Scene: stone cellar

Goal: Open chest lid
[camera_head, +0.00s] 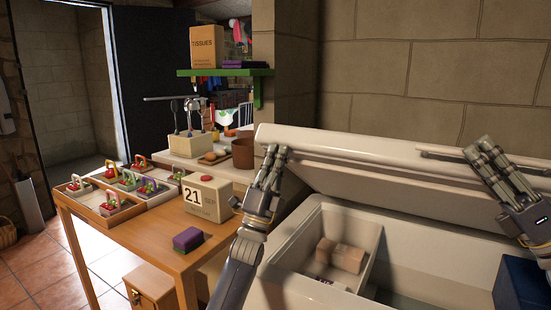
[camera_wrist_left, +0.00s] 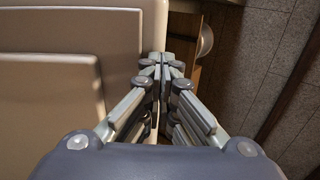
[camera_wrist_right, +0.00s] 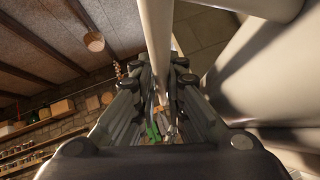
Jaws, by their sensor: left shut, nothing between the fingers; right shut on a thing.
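The white chest (camera_head: 400,275) stands at the right with its lid (camera_head: 350,150) raised and tilted, so its inside shows. Inside are a brown block (camera_head: 340,256) in a side compartment and a dark blue box (camera_head: 524,284). My right gripper (camera_head: 484,146) is shut on the lid's bar handle (camera_head: 440,155); the pale bar (camera_wrist_right: 157,35) runs between its fingers in the right wrist view. My left gripper (camera_head: 276,150) is shut and empty at the lid's left end. In the left wrist view its fingertips (camera_wrist_left: 164,60) are beside the pale lid edge; contact is unclear.
A wooden table (camera_head: 150,245) stands left of the chest with a calendar block (camera_head: 208,198), a purple sponge (camera_head: 188,239) and small trays (camera_head: 100,200). Stone wall (camera_head: 440,65) rises behind the chest.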

